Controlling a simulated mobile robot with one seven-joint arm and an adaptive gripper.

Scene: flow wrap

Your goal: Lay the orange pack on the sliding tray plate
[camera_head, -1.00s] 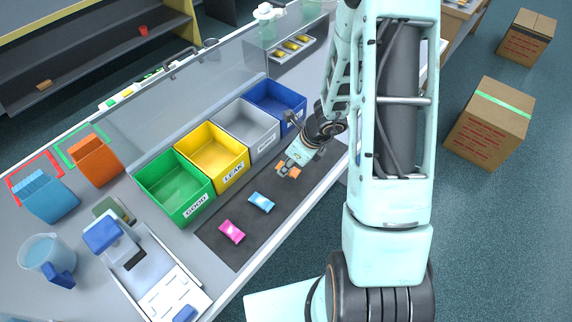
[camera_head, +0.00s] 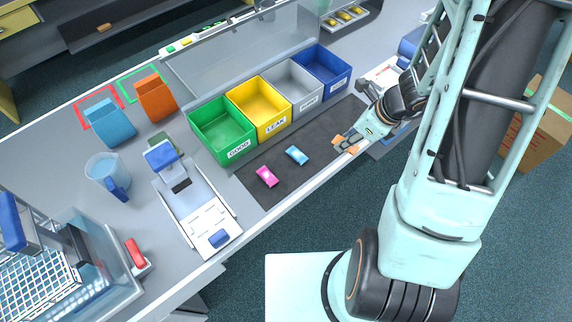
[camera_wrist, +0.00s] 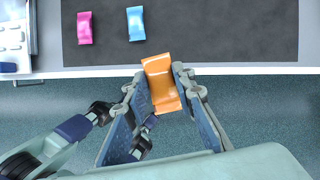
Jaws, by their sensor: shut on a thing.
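My gripper (camera_head: 346,144) is shut on the orange pack (camera_wrist: 160,82), which sits upright between the two fingers in the wrist view. In the head view, only orange bits of the pack show around the fingers, near the bench's front edge. In the wrist view, the pack is in front of the bench edge, with floor behind its lower part. A white device with a flat pale plate (camera_head: 204,219) and a blue block stands left of the dark mat; this looks like the sliding tray plate, but I cannot be sure. My gripper is well to its right.
A pink pack (camera_head: 267,176) and a light blue pack (camera_head: 296,155) lie on the dark mat (camera_head: 262,196). Green (camera_head: 238,152), yellow (camera_head: 272,126), grey and blue bins stand behind it. A pitcher (camera_head: 103,170) and a wire-basket unit (camera_head: 45,262) are at left.

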